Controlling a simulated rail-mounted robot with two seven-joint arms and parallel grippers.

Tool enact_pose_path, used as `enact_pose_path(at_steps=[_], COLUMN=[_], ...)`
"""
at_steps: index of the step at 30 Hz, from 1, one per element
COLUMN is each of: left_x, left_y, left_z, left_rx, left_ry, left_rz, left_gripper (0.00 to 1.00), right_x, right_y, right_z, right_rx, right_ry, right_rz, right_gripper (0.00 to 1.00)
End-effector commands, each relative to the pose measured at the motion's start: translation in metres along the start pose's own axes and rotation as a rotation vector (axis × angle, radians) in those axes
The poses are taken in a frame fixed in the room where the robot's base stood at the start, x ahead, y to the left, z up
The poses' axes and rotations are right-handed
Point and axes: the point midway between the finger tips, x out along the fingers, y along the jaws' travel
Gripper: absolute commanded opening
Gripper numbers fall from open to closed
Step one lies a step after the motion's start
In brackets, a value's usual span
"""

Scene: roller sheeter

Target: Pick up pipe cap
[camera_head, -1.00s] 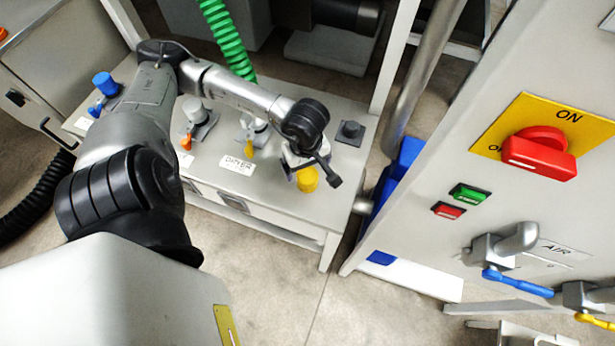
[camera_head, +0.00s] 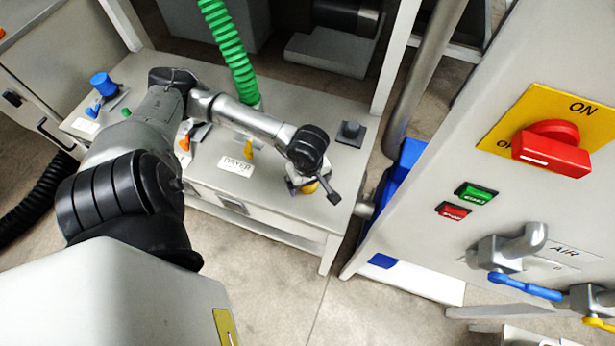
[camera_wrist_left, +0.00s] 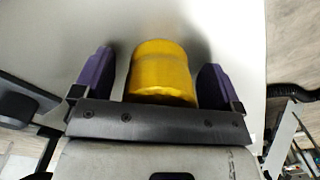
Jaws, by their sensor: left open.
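The pipe cap is a yellow cylinder. In the left wrist view the yellow cap (camera_wrist_left: 161,70) stands between the two purple fingers of my left gripper (camera_wrist_left: 155,78), with a gap on each side. The fingers are open and do not touch it. In the head view only a small part of the yellow cap (camera_head: 310,188) shows beneath my left wrist, and the left gripper (camera_head: 318,180) is mostly hidden there by the black wrist. My right gripper is in no view.
The cap is on a grey bench (camera_head: 265,215). A black square fitting (camera_head: 351,131) is to its right, a green hose (camera_head: 228,50) behind, and orange, yellow and blue-topped fittings (camera_head: 104,84) to the left. A panel with a red switch (camera_head: 551,147) stands at right.

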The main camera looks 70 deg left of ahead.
Motion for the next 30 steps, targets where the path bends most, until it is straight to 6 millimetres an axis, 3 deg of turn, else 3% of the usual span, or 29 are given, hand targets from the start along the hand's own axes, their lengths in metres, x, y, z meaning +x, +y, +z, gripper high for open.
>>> enact_pose_path(at_steps=[4, 21, 30], left_x=[-0.0002, -0.0006, -0.008], left_y=[0.0, 0.0003, 0.0008], left_z=[0.0001, 0.0001, -0.0002], left_rx=[0.0, 0.0, 0.0], left_ry=[0.0, -0.001, 0.0], left_rz=[0.0, 0.001, 0.002], left_gripper=[0.9, 0.37, 0.37], right_x=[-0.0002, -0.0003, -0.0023], right_y=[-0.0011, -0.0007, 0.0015], right_z=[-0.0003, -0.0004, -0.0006], right_rx=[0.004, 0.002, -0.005], right_ry=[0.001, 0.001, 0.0], right_rz=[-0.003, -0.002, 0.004], right_gripper=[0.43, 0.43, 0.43])
